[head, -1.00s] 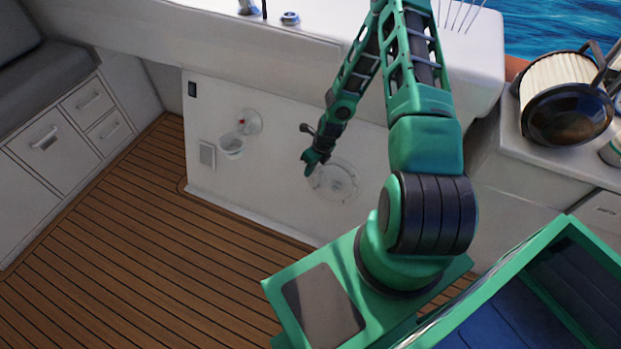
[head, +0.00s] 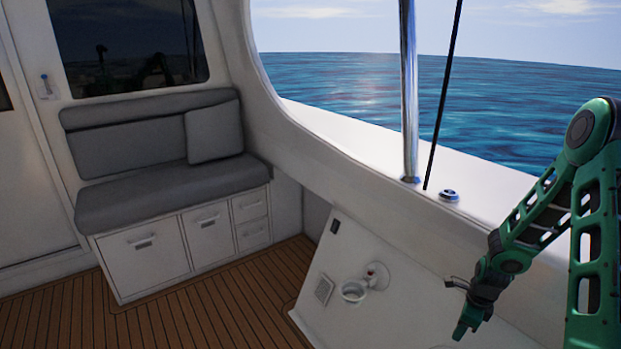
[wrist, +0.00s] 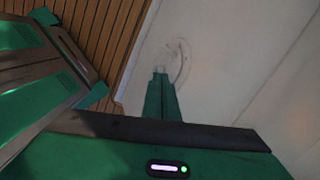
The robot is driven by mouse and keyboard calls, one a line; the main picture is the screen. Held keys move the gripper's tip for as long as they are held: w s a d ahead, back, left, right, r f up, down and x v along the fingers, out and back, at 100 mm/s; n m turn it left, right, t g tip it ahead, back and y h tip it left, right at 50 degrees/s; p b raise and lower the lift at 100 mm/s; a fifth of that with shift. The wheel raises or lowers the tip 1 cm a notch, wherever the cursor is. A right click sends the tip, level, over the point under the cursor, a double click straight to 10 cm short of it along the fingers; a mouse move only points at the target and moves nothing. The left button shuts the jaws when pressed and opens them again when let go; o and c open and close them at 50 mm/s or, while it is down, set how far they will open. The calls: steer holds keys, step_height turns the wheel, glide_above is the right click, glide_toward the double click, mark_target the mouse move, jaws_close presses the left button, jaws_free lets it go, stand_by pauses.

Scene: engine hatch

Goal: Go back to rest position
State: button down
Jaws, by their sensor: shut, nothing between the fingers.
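My gripper (head: 461,333) is at the lower right of the head view, pointing down in front of the white side panel. In the wrist view my gripper (wrist: 160,73) shows as green fingers together with nothing between them. Beyond the fingertips a pale round fitting (wrist: 178,62) shows faintly on the white surface. I cannot tell whether the fingertips touch it.
A grey cushioned bench (head: 165,180) with drawers stands at the left. The wooden deck (head: 215,315) is clear. A steel post (head: 409,90) rises from the gunwale.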

steer(key=s+d+r+n+h, duration=0.1)
steer(key=s+r+n, duration=0.25)
steer(key=r, duration=0.35)
steer(key=s+d+r+n+g, duration=0.1)
steer(key=s+r+n, duration=0.25)
steer(key=r, duration=0.45)
steer(key=s+d+r+n+h, duration=0.1)
steer(key=s+r+n, duration=0.25)
steer(key=r, duration=0.35)
steer(key=s+a+r+n, duration=0.3)
steer(key=s+r, duration=0.3)
steer(key=s, duration=0.3)
steer(key=s+a+r+n+y, duration=0.1)
steer(key=s+a+r+n, duration=0.2)
steer(key=s, duration=0.6)
step_height(320, 180, up, 3)
steer(key=n, duration=0.2)
steer(key=shift+s+f+n+y, duration=0.15)
steer(key=shift+s+n+y, duration=0.15)
steer(key=shift+n, duration=0.05)
steer(key=shift+w, duration=0.15)
steer(key=shift+w+d+f, duration=0.1)
steer(key=shift+w+f, duration=0.15)
steer(key=shift+w, duration=0.25)
